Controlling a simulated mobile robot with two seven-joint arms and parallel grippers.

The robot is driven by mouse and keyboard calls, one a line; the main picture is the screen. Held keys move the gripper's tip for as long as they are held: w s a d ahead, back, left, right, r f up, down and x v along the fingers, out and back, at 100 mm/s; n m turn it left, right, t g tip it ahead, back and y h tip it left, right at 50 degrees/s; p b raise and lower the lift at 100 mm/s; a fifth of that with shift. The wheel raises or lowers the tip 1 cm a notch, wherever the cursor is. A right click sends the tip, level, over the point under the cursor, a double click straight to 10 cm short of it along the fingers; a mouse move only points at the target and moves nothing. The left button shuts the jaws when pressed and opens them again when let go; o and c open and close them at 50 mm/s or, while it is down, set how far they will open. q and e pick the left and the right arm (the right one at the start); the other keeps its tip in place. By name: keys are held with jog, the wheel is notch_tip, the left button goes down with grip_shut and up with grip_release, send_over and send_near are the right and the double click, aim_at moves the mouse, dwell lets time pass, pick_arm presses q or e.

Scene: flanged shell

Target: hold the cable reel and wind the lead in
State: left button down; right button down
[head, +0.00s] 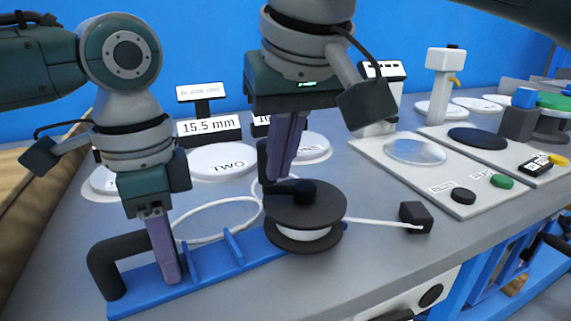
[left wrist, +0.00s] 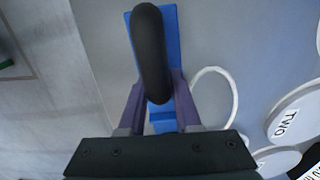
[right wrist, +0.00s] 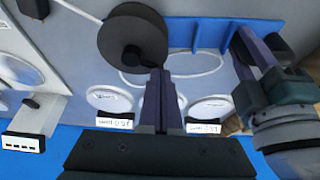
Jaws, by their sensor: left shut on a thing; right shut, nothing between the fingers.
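The cable reel has a blue frame (head: 205,263) lying on the grey table, with a black bent handle (head: 105,265) at its left end. A black drum (head: 303,212) at its right end carries wound white lead (head: 303,234). The lead runs right to a small black block (head: 415,215). A black crank with an upright knob (head: 264,160) sits on the drum. My left gripper (head: 168,272) is shut on the handle (left wrist: 150,55), its fingers on either side. My right gripper (head: 275,175) is shut and empty beside the crank, fingertips just above the drum (right wrist: 120,35); contact is unclear.
A thin white loop (head: 215,203) lies behind the frame. White discs, one marked TWO (head: 222,160), and label stands are behind it. A pale board with a silver disc (head: 415,151) and buttons lies to the right. The table in front of the block is clear.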

notch_tip(320, 180, up, 9)
dwell(0.6)
jog(key=shift+f, duration=0.1)
jog(key=shift+f, duration=1.45)
jog(key=shift+f, duration=0.1)
dwell(1.7)
jog(key=shift+f, duration=3)
jog(key=shift+r, duration=0.15)
notch_tip(320, 180, up, 9)
